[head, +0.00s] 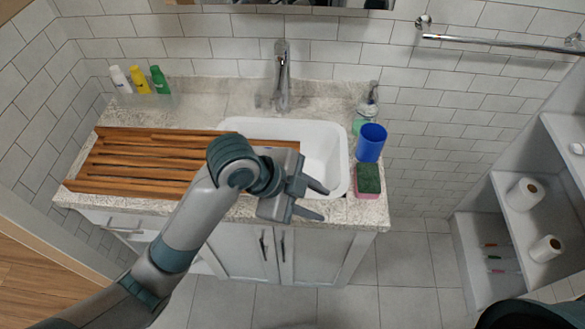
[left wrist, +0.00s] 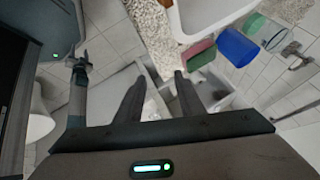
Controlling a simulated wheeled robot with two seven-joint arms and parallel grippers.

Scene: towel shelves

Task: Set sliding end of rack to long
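The wooden slatted rack (head: 130,165) lies flat on the left of the counter. Its right part runs behind my left arm and reaches over the left side of the white sink, so the sliding end is partly hidden. My left gripper (head: 316,202) is open and empty above the sink's front edge, to the right of the rack and not touching it.
A blue cup (head: 370,142), a green and pink sponge (head: 368,182) and a soap dispenser (head: 369,103) stand right of the sink (head: 337,150). Several bottles (head: 140,80) stand at the back left. The faucet (head: 282,75) rises behind the sink. Shelves (head: 505,190) with paper rolls are at the right.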

